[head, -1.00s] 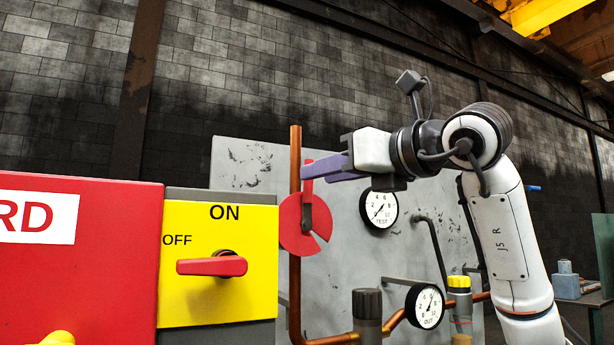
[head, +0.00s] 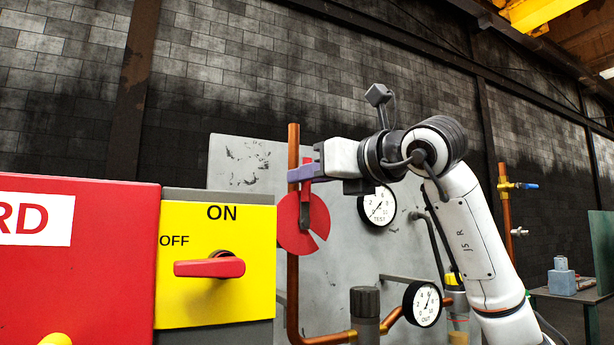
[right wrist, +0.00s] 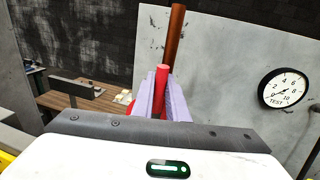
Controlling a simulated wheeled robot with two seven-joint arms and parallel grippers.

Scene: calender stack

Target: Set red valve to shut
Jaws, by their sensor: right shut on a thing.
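The red valve (head: 293,225) is on the copper pipe (head: 293,148) in front of the grey panel. It has a round red plate with a notch, and its red handle stands upright. My right gripper (head: 300,174) is shut on the upper part of the handle. In the right wrist view the red handle (right wrist: 162,75) stands between the two purple fingers (right wrist: 162,95), with the copper pipe just behind. The lower part of the handle is partly hidden by the fingers there. My left gripper is not in view.
A red and yellow switch box (head: 216,300) with a red ON/OFF knob (head: 209,267) stands at the left front. The test gauge (head: 378,206) and the out gauge (head: 423,304) are right of the valve. A bench (head: 570,295) stands far right.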

